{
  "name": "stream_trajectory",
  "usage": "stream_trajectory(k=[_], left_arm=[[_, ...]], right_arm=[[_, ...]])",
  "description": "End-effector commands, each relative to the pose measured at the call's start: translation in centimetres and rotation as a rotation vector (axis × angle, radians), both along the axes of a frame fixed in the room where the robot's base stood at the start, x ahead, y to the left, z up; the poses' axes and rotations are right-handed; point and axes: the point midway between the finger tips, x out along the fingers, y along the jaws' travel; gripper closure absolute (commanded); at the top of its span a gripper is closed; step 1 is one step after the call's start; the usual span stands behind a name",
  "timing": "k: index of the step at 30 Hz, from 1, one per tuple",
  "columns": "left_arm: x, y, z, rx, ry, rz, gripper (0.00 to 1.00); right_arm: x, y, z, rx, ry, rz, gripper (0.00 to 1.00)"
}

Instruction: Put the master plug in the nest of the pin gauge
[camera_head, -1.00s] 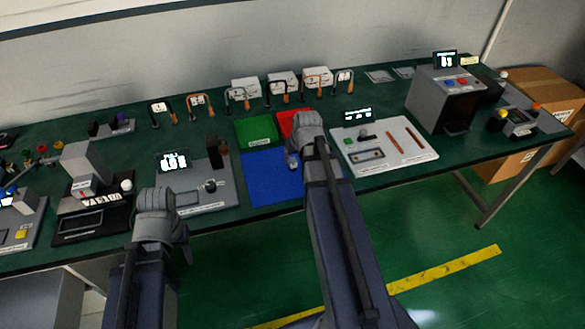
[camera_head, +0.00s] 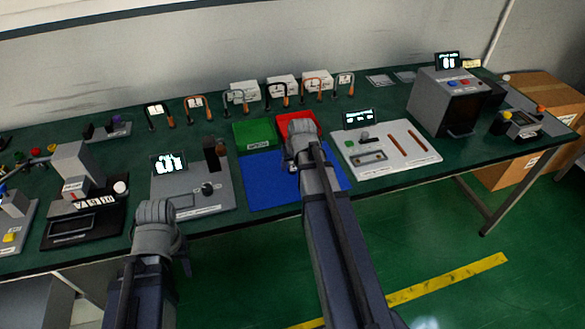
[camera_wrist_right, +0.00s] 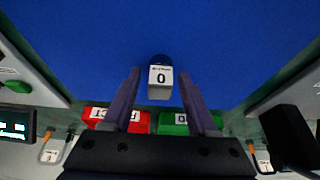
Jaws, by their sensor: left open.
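A small pale block (camera_wrist_right: 160,77) marked "0", with a dark top end, is on the blue mat (camera_wrist_right: 70,40) in the right wrist view. It looks like the master plug, but the small print is unreadable. My right gripper (camera_wrist_right: 160,82) is open, its fingers either side of the block with gaps showing. In the head view the right gripper (camera_head: 302,135) is over the blue mat and hides the block. My left gripper (camera_head: 158,212) is open, low at the bench's front edge. A grey fixture (camera_head: 222,196) with a display and a dark post may be the pin gauge; I cannot read its label.
Green (camera_head: 254,133) and red (camera_head: 298,120) trays lie behind the mat. A pale board (camera_head: 405,138) with a display and brown rods is right of it. Several wire-arched gauges and white boxes stand behind. A grey oven-like box (camera_head: 449,100) stands further right.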

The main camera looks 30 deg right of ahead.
Motion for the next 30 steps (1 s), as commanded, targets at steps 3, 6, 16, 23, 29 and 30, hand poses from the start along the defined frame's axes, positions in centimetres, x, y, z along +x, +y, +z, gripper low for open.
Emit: stream_trajectory(k=[3, 6, 16, 23, 29, 30], left_arm=[[0.0, 0.0, 0.0, 0.0, 0.0, 0.0, 0.55], [0.0, 0.0, 0.0, 0.0, 0.0, 0.0, 0.55], [0.0, 0.0, 0.0, 0.0, 0.0, 0.0, 0.55], [0.0, 0.0, 0.0, 0.0, 0.0, 0.0, 0.55], [0.0, 0.0, 0.0, 0.0, 0.0, 0.0, 0.55], [0.0, 0.0, 0.01, 0.0, 0.0, 0.0, 0.55]], right_arm=[[-0.01, 0.0, 0.0, 0.0, 0.0, 0.0, 0.56], [-0.01, -0.01, 0.0, 0.0, 0.0, 0.0, 0.67], [-0.02, -0.01, -0.01, 0.0, 0.0, 0.0, 1.0], [-0.02, -0.01, -0.01, 0.0, 0.0, 0.0, 1.0], [-0.01, -0.01, 0.0, 0.0, 0.0, 0.0, 1.0], [-0.01, -0.01, 0.01, 0.0, 0.0, 0.0, 1.0]])
